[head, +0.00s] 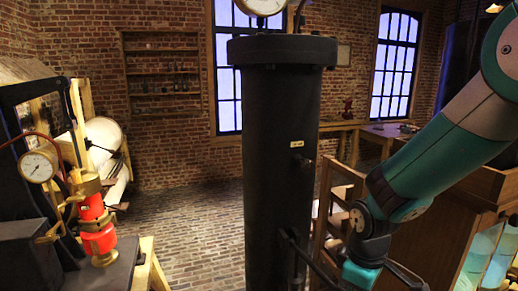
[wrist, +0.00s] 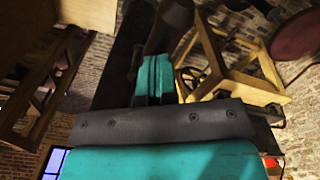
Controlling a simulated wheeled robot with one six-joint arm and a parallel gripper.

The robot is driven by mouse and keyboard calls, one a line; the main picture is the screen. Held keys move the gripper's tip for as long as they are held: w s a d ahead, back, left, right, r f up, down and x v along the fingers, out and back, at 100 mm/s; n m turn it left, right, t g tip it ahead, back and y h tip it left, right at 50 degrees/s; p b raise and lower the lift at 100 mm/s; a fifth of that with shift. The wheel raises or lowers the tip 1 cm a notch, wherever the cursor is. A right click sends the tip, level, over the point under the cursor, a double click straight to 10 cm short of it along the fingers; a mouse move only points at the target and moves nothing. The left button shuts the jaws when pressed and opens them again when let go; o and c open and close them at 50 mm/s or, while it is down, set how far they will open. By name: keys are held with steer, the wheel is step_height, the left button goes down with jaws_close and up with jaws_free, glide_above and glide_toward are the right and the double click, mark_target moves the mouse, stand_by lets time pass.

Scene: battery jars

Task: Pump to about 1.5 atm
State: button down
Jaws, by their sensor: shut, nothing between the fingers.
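A tall black cylinder (head: 283,160) with a flanged top stands upright in the middle of the head view. A white dial gauge (head: 262,5) sits above it, cut by the top edge; its reading is not legible. A small pale label (head: 297,143) is on the cylinder's side. A dark bar (head: 305,252) sticks out low from the cylinder toward my arm; I cannot tell if it is the pump handle. My gripper (wrist: 158,65) is shut and empty in the wrist view. In the head view my wrist is at the lower right, right of the cylinder.
A second gauge (head: 38,167) and a red and brass fitting (head: 97,225) are on a bench at the left. A wooden case with glass jars (head: 485,255) stands at the lower right. A wooden frame (wrist: 235,65) is near my gripper. Brick floor (head: 190,225) is clear left of the cylinder.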

steer(key=shift+r, duration=0.8)
step_height(320, 180, up, 4)
steer(key=p, duration=0.2)
steer(key=shift+r+p, duration=0.1)
steer(key=shift+p, duration=0.3)
steer(key=shift+a+f+b, duration=0.1)
steer(key=shift+f+b, duration=0.15)
steer(key=shift+b, duration=0.15)
steer(key=s+a+f+m+y+b, duration=0.1)
steer(key=s+a+f+y+b, duration=0.1)
steer(key=s+b, duration=0.7)
steer(key=s+a+f+m+y+b, duration=0.1)
steer(key=s+a+f+y+b, duration=0.1)
steer(key=s+b, duration=0.7)
steer(key=shift+a+f+b, duration=0.4)
steer(key=shift+f+b, duration=0.2)
steer(key=shift+f, duration=0.05)
